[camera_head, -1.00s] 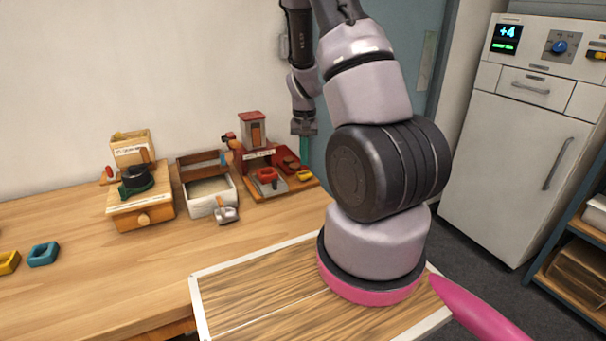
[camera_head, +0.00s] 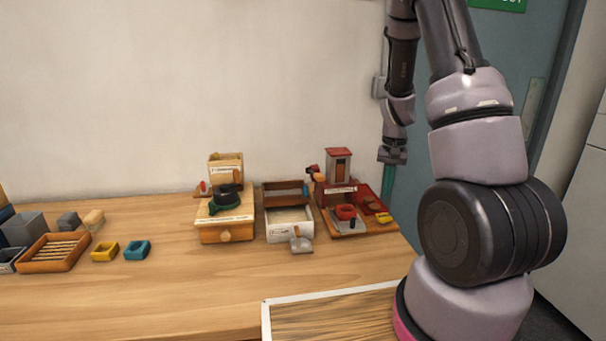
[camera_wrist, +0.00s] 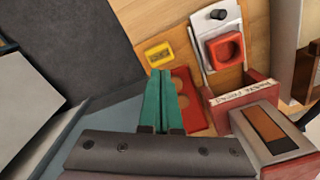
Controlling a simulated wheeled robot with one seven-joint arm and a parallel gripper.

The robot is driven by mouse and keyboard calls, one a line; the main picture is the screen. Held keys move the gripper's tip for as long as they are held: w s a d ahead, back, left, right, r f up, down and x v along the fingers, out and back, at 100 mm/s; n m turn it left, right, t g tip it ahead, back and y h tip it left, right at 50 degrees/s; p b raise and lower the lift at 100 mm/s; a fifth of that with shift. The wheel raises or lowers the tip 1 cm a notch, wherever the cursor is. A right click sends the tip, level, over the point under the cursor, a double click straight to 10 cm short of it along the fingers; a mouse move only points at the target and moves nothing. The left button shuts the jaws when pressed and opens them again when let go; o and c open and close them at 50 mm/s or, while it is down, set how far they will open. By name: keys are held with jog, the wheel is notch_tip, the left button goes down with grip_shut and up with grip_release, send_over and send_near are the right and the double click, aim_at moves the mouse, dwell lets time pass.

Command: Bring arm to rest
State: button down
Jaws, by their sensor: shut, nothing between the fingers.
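My arm (camera_head: 478,150) rises at the right of the head view and bends over so that its wrist hangs down. My gripper (camera_head: 394,176) has green fingers and points down beside the right end of the workbench (camera_head: 220,300). In the wrist view the fingers of my gripper (camera_wrist: 160,75) are together, with nothing between them. They hang above the red station's edge and the dark floor.
A red station (camera_head: 362,200) with a red ring (camera_wrist: 224,48) and a yellow piece (camera_wrist: 158,54) is close below my gripper. A white box (camera_head: 289,228), a wooden drawer unit (camera_head: 225,228) and a slatted tray (camera_head: 54,254) stand farther left.

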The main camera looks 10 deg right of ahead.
jog(key=s+a+r+t+y, duration=0.1)
jog(key=s+a+r+t, duration=0.2)
jog(key=r, duration=0.7)
jog(key=s+a+r+t+y, duration=0.1)
jog(key=s+a+r, duration=0.3)
jog(key=r, duration=0.7)
jog(key=s+a+r+n+t, duration=0.1)
jog(key=s+a+r+t, duration=0.2)
jog(key=s+a+r, duration=0.4)
jog(key=shift+s+r+n, duration=0.4)
jog(key=shift+s+r, duration=1.5)
jog(key=shift+s, duration=1.1)
